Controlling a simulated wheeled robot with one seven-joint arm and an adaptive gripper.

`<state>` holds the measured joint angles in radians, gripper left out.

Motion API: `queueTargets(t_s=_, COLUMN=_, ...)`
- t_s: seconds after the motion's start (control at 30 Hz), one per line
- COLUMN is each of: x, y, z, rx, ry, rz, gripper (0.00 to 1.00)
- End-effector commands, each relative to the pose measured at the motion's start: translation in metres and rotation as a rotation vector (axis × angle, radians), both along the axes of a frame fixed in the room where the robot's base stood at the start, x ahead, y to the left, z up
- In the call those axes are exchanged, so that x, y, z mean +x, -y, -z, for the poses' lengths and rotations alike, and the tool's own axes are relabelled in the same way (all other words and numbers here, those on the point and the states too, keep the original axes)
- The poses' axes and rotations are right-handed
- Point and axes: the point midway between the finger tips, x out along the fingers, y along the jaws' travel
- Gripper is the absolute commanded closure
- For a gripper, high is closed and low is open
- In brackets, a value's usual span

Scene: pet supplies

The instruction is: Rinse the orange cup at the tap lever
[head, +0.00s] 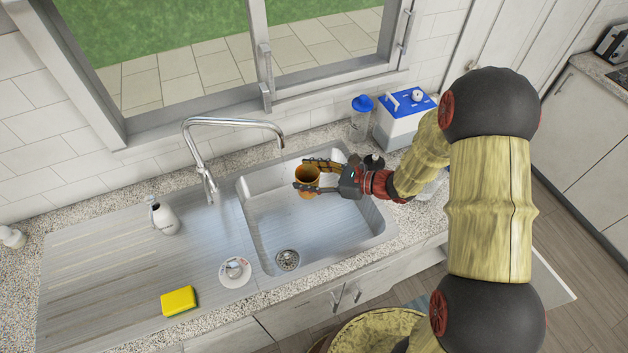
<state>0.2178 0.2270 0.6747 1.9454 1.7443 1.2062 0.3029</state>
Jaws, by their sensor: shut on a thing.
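The orange cup (307,184) is upright, with its open top facing up. My gripper (309,176) is shut on the cup, one finger on its far side and one on its near side. A short lever (207,184) shows at the tap's base. No water stream is visible.
A blue-lidded bottle (361,118) and a white box with a blue lid (404,117) stand behind my gripper.

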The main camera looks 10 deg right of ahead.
Motion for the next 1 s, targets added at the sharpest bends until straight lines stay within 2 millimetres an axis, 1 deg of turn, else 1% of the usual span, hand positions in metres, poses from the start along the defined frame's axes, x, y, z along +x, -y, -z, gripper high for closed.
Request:
queueTargets(t_s=0.6, x=0.041, y=-0.034, z=0.012, rx=0.0, ry=0.001, rz=-0.001, gripper=0.75)
queueTargets(t_s=0.8, x=0.049, y=-0.04, z=0.014, rx=-0.001, ry=-0.001, rz=-0.001, gripper=0.75)
queueTargets(t_s=1.0, x=0.051, y=-0.042, z=0.014, rx=0.0, ry=-0.002, rz=-0.001, gripper=0.75)
